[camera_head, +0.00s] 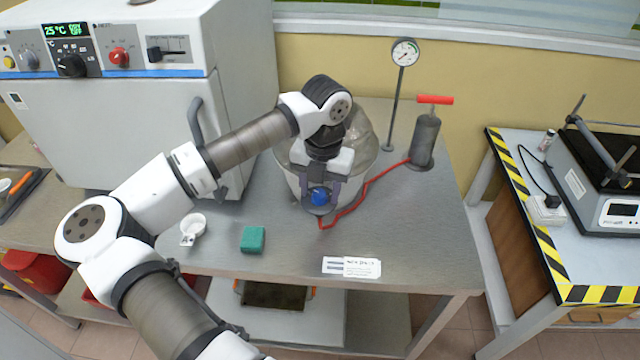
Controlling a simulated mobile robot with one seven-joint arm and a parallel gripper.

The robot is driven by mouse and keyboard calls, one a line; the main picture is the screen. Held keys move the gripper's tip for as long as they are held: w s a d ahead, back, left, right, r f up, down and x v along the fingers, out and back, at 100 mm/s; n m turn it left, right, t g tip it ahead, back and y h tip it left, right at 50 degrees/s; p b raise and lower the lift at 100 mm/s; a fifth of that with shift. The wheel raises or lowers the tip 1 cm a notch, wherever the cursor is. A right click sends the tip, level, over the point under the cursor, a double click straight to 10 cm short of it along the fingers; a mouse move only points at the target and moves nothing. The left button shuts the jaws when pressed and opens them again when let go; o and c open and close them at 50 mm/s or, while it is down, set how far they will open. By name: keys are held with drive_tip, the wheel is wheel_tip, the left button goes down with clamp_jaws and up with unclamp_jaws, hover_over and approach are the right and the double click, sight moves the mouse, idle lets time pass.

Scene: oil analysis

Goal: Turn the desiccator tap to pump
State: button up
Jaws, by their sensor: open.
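The desiccator (367,158) is a clear glass vessel on the grey bench, largely hidden behind my arm and gripper. Its tap has a blue knob (320,196) at the front, low on the vessel. My gripper (320,192) is open and faces down, with its fingers at the blue knob, one on each side as far as I can see. I cannot tell whether they touch it. A red hose (368,187) runs from beneath the tap to the hand pump (425,140) with its red handle. I cannot read the tap's setting.
A pressure gauge (404,53) stands on a post behind. A white oven (130,110) fills the left. A white dish (194,225), a green block (253,239) and a label card (351,266) lie along the front. The bench right of the hose is clear.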

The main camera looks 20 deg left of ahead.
drive_tip(key=shift+c, duration=0.3)
drive_tip(key=c, duration=0.9)
drive_tip(key=shift+f, duration=0.1)
